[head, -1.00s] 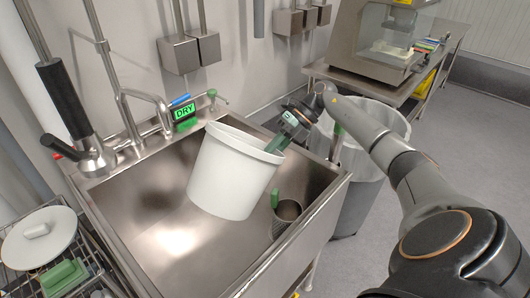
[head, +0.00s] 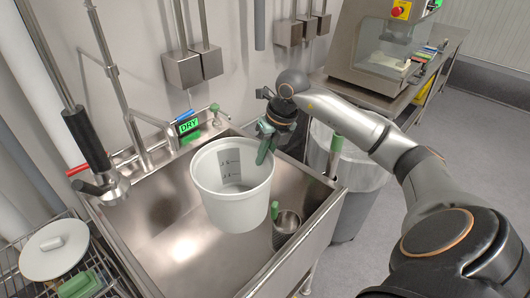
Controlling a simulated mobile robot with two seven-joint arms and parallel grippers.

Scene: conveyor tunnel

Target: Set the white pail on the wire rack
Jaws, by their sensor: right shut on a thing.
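The white pail (head: 232,190) is held above the steel sink, its open top facing up and toward me, with volume marks on its inner wall. My right gripper (head: 265,150) is shut on the pail's rim at its far right side. The wire rack (head: 105,262) is at the lower left, beside the sink, partly cut off by the picture edge. A white lid-like disc (head: 54,250) and a green block (head: 78,285) lie on it. My left gripper is not in view.
The steel sink (head: 165,240) lies under the pail. A metal cup (head: 287,222) with a green item stands in its right part. A lined bin (head: 355,175) is to the right.

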